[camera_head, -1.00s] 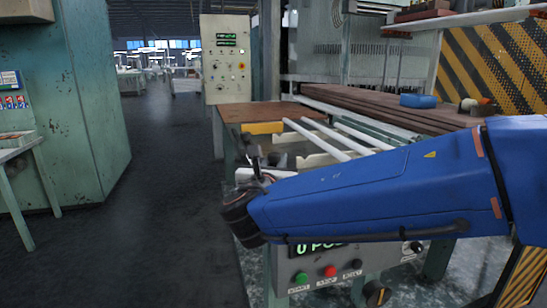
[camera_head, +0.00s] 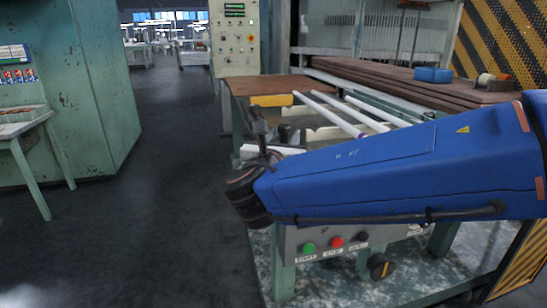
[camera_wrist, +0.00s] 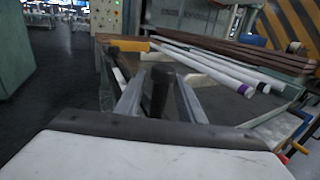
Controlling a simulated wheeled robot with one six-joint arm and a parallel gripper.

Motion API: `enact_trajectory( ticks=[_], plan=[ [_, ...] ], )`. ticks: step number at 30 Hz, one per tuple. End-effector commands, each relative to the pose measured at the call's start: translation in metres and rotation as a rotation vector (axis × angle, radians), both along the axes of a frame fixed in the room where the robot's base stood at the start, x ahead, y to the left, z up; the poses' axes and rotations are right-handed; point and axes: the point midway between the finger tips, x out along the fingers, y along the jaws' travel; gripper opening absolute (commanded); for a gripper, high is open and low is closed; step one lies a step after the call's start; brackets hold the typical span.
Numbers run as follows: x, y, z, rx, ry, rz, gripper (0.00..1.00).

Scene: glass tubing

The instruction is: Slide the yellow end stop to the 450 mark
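The yellow end stop (camera_head: 272,100) is a small yellow block at the far left end of the bench, just in front of the brown board. It also shows in the wrist view (camera_wrist: 128,46), beyond my gripper and left of the tubes. My gripper (camera_wrist: 160,84) is in front of it and apart from it, with its two grey fingers spread. A dark upright post stands between the fingers; I cannot tell what it belongs to. In the head view my gripper (camera_head: 268,130) is partly hidden by my blue arm. No scale or 450 mark is readable.
Several white tubes (camera_head: 328,114) lie across the bench, one with a purple end. A brown board (camera_head: 270,85) lies behind the stop. Below my arm is a panel with a green button (camera_head: 308,248) and red button (camera_head: 336,242). Open floor lies to the left.

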Motion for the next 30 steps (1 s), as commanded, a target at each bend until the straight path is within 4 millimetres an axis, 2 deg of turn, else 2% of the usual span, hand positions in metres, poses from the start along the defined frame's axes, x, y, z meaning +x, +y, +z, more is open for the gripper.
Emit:
enact_trajectory(
  ticks=[12,30],
  plan=[
    [-0.058,0.012,0.000,0.002,0.000,0.004,0.36],
    [-0.128,0.025,0.000,0.002,-0.001,0.003,0.36]
  ],
)
